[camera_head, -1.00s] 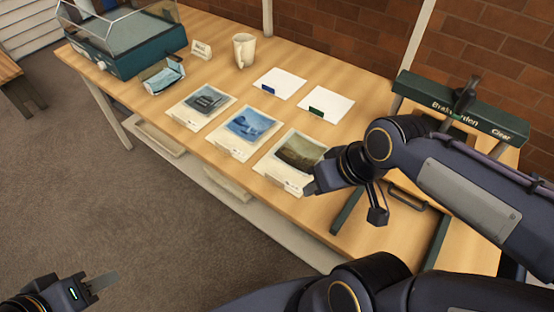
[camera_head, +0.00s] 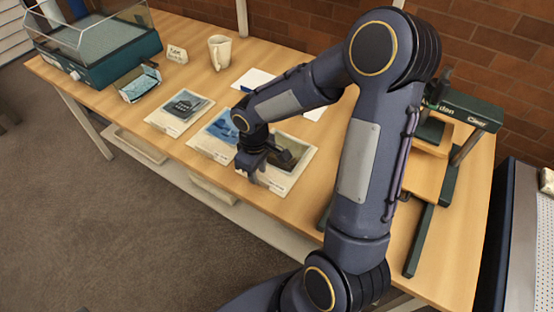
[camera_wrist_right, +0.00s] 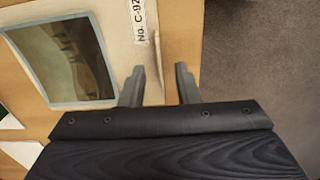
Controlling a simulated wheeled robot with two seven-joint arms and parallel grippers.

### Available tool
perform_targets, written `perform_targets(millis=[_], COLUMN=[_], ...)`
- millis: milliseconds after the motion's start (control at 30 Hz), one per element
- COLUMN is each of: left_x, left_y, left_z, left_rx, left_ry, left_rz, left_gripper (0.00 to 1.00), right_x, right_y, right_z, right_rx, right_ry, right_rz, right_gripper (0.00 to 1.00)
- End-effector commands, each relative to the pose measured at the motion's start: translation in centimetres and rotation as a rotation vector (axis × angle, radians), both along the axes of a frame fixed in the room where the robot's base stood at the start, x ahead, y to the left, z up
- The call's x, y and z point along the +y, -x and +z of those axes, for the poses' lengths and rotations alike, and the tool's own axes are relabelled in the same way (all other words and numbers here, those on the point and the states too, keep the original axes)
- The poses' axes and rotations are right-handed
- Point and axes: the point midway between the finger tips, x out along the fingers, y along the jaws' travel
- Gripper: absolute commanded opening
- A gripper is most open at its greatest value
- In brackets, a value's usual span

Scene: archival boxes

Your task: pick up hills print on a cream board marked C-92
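The cream board marked C-92 (camera_head: 287,183) lies flat on the table, rightmost of three print boards, partly hidden by my right arm. In the right wrist view its hills print (camera_wrist_right: 65,55) and its label reading "No. C-92" (camera_wrist_right: 140,20) show. My right gripper (camera_head: 254,178) is at the board's near, label side. In the right wrist view the gripper (camera_wrist_right: 158,82) is open and empty, with one finger over the board and the other past its edge. I cannot tell the height of the fingers. My left gripper is out of view.
A blue print board (camera_head: 213,132) and a grey print board (camera_head: 178,112) lie to the left. A teal frame (camera_head: 470,105) stands at right.

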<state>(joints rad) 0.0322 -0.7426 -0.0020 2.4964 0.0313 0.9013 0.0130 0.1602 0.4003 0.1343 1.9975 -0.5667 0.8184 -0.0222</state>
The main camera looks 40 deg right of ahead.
Motion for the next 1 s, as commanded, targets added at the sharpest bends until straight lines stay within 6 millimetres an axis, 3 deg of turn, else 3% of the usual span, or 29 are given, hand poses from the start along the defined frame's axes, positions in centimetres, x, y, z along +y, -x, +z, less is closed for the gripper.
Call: perform_targets(millis=[200,467,700,1000], left_x=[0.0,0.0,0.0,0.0], left_y=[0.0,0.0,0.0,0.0], left_z=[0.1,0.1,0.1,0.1], left_rx=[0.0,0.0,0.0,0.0], left_ry=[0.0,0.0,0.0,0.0], left_rz=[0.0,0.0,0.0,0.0], left_gripper=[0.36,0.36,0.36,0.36], right_x=[0.0,-0.1,-0.1,-0.1], right_y=[0.0,0.0,0.0,-0.1], right_z=[-2.9,-3.1,-3.1,-3.1], right_rx=[0.003,-0.001,0.0,-0.001], right_ry=[-0.001,0.0,-0.001,0.0], right_rz=[0.001,0.0,0.0,0.0], right_gripper=[0.29,0.29,0.0,0.0])
